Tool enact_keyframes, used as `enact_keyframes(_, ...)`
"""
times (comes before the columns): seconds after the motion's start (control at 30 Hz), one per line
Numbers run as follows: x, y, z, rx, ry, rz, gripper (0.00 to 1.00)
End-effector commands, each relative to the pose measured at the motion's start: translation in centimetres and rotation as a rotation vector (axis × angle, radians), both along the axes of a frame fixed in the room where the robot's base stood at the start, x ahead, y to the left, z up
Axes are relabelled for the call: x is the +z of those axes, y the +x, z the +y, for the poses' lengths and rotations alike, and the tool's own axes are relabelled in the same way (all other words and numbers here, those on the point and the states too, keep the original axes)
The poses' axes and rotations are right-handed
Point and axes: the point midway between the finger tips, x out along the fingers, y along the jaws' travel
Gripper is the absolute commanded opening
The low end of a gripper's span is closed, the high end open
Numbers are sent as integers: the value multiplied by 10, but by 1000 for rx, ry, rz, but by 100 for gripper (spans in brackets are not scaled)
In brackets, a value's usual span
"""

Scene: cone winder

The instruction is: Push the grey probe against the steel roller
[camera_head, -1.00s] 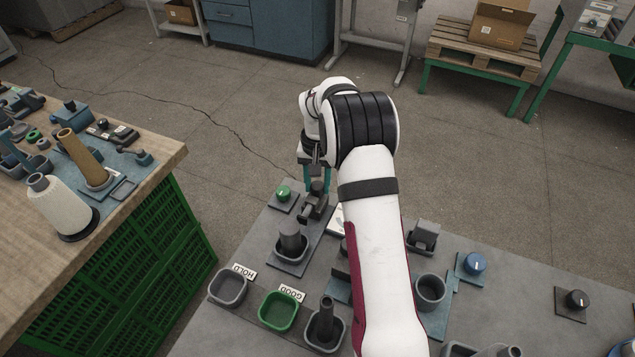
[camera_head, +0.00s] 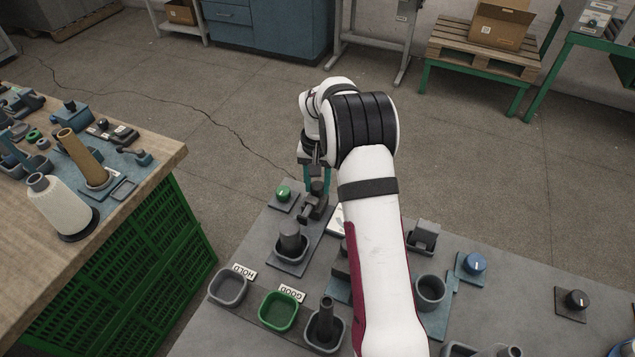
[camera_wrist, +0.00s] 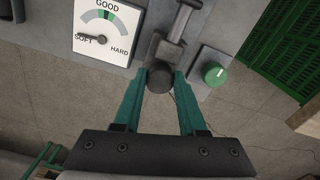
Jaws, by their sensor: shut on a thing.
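The grey probe (camera_wrist: 170,45) is a dark rod with a round knob at its near end and a crosspiece at its far end. My gripper (camera_wrist: 160,80) has its two teal fingers on either side of this knob, shut on it. In the head view the gripper (camera_head: 315,183) is low at the table's far edge, and the probe (camera_head: 313,205) shows below the fingers.
A green knob (camera_head: 283,193) on a plate sits close beside my gripper. Grey HOLD bin (camera_head: 215,300) and green GOOD bin (camera_head: 266,324) stand nearer. My arm hides the table's middle. A wooden bench (camera_head: 150,165) with a yarn cone is at left.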

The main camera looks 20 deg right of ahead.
Motion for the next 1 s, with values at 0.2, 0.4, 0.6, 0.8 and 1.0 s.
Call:
enact_keyframes(0.2,1,-4,5,0,0,-1,0)
enact_keyframes(0.4,1,-21,22,0,0,-1,0)
enact_keyframes(0.6,0,-23,24,-2,2,2,0)
enact_keyframes(0.8,0,-23,24,-2,2,4,62)
enact_keyframes(1.0,0,-23,23,-1,1,2,71)
